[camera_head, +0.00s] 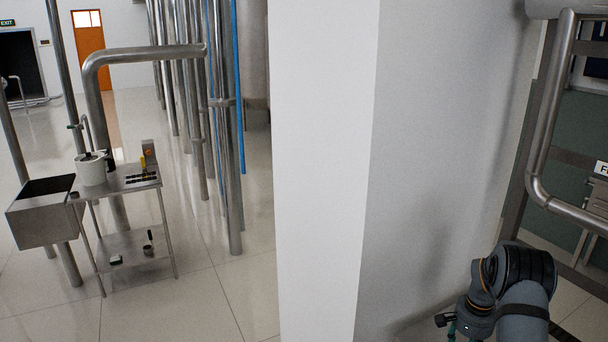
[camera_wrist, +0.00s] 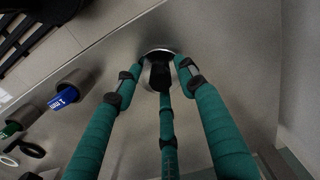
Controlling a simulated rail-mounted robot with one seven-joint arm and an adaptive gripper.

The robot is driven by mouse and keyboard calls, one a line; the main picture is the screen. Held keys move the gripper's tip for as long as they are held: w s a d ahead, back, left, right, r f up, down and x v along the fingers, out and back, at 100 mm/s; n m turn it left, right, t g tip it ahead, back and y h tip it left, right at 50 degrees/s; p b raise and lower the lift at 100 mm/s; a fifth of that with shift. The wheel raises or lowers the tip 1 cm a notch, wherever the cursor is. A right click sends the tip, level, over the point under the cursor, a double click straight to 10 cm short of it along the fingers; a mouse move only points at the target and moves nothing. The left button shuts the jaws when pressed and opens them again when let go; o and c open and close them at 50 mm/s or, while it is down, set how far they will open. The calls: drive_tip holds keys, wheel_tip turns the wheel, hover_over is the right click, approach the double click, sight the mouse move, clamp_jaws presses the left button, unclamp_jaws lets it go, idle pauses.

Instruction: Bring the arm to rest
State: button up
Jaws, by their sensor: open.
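My gripper (camera_wrist: 159,72) shows in the wrist view with three green, dark-jointed fingers reaching up the picture. In the head view my arm (camera_head: 525,295) is bent at the lower right, in front of the wall. Only a small dark and green part of the gripper shows there, and its fingertips are hidden or out of frame.
A large white pillar (camera_head: 322,170) fills the middle of the head view. A metal pipe (camera_head: 545,130) and frame stand right of it, close to my arm. Short tubes with blue (camera_wrist: 64,98) and green tags sit left in the wrist view.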

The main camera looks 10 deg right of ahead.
drive_tip(key=shift+r, duration=1.85)
